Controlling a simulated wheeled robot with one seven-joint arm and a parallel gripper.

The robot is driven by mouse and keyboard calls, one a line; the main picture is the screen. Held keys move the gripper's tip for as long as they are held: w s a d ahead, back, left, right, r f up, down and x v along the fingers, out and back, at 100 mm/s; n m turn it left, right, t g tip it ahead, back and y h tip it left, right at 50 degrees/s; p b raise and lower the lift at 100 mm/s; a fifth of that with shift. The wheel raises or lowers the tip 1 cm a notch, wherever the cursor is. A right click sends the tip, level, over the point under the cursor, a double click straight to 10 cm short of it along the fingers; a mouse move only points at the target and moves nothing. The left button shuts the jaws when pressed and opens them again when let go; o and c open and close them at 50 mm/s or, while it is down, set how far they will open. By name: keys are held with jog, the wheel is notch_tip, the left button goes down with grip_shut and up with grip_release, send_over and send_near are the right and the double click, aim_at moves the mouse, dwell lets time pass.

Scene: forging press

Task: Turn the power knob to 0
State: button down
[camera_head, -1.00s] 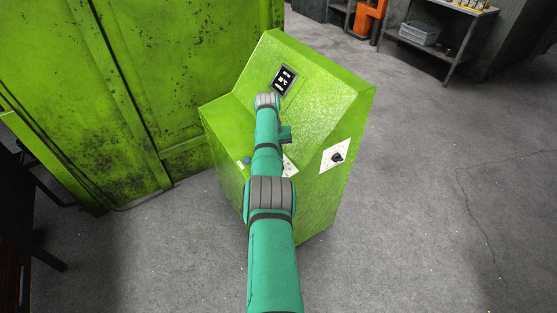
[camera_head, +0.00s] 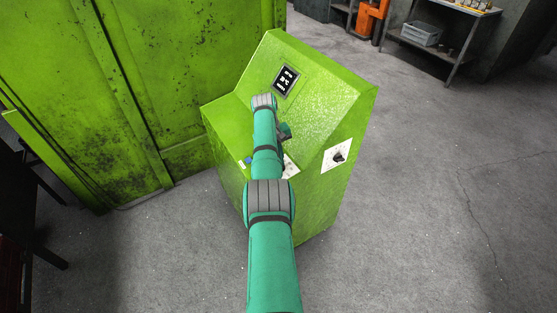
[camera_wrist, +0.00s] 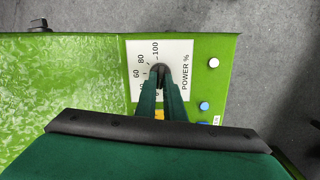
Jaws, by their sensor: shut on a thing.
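The numbers 60, 80 and 100 show on the plate; the lower ones are partly covered by my fingers. In the wrist view my gripper (camera_wrist: 160,80) has its two green fingers shut on the knob, one on each side. Which number the knob points at is unclear. In the head view my arm hides the knob and gripper; part of the white plate (camera_head: 291,167) shows beside it.
White (camera_wrist: 213,63) and blue (camera_wrist: 204,106) buttons lie right of the dial. A large green machine (camera_head: 130,80) stands behind left.

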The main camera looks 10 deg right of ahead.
jog(key=shift+s, duration=0.1)
jog(key=c, duration=1.9)
grip_release()
jog(key=shift+o, duration=0.2)
notch_tip(320, 180, up, 11)
jog(key=a, duration=0.1)
jog(key=shift+w+a+f, duration=0.2)
jog(key=shift+w+a, duration=0.2)
